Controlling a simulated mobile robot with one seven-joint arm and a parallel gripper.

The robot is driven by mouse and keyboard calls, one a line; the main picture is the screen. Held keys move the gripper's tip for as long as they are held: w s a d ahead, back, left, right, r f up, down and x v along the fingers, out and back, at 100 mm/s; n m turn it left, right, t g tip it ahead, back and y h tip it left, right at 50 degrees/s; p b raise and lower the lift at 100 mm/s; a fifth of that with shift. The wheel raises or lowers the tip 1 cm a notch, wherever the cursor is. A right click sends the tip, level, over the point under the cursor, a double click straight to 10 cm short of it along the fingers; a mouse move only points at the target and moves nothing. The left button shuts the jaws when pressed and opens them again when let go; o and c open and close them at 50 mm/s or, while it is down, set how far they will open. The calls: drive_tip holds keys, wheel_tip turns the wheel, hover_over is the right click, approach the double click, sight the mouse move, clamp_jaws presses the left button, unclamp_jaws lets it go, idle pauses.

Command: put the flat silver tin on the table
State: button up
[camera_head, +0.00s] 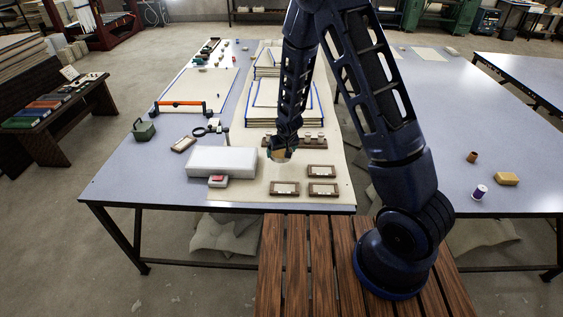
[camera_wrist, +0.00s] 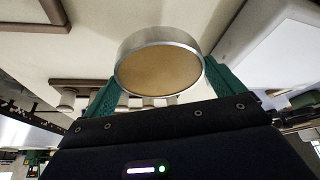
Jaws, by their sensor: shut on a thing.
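The flat silver tin (camera_wrist: 160,66) is round, with a silver rim and a tan face turned toward the wrist camera. My gripper (camera_wrist: 155,95) is shut on it, with a green finger on each side of the tin. In the head view, my gripper (camera_head: 281,152) hangs over the near part of the table (camera_head: 130,180), above the cream cloth (camera_head: 250,188). The tin is small and partly hidden there, and its exact height above the cloth is hard to tell.
Wooden frames (camera_head: 321,171) lie to the right and nearer. A white block (camera_head: 222,161) stands to the left, with a small red-topped box (camera_head: 218,181) before it. A wooden rack (camera_head: 310,142) with pegs and cloth stacks (camera_head: 285,105) are behind. Bare table shows at left.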

sight(280, 165)
drive_tip(key=shift+f, duration=3.15)
drive_tip(key=shift+f, duration=0.1)
drive_tip(key=o, duration=0.8)
drive_tip(key=shift+o, duration=0.2)
